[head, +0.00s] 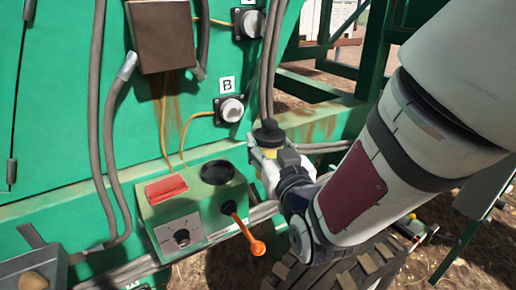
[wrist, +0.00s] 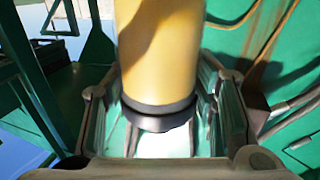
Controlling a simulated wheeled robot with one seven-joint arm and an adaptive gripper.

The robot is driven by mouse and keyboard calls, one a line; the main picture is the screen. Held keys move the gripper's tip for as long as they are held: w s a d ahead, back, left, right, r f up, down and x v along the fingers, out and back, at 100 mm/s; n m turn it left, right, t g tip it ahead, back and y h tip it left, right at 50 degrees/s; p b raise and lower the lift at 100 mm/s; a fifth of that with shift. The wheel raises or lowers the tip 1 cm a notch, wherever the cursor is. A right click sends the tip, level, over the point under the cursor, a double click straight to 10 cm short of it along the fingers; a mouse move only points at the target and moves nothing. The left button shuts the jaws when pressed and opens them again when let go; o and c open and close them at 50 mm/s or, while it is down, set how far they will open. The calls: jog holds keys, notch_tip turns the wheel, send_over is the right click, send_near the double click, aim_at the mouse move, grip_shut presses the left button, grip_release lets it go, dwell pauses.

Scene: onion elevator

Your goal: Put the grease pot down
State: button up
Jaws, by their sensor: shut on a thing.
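I cannot tell from the head view whether the pot's lower end touches anything.
The green machine wall behind carries hoses and a fitting marked B (head: 231,109). A tyre (head: 362,268) is below my arm.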

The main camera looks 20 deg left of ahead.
jog(key=w+a+f+b, duration=0.1)
jog(key=w+a, duration=0.2)
jog(key=a, duration=1.2)
jog(key=shift+a+f+b, duration=0.2)
jog(key=shift+b, duration=0.1)
jog(key=f+b, duration=0.2)
jog(key=f, duration=0.1)
jog(key=shift+w+f, duration=0.2)
jog(key=shift+f, duration=0.1)
jog(key=shift+s, duration=0.15)
jog(key=o, duration=1.5)
jog(key=shift+f, duration=0.1)
jog(key=shift+c, duration=0.2)
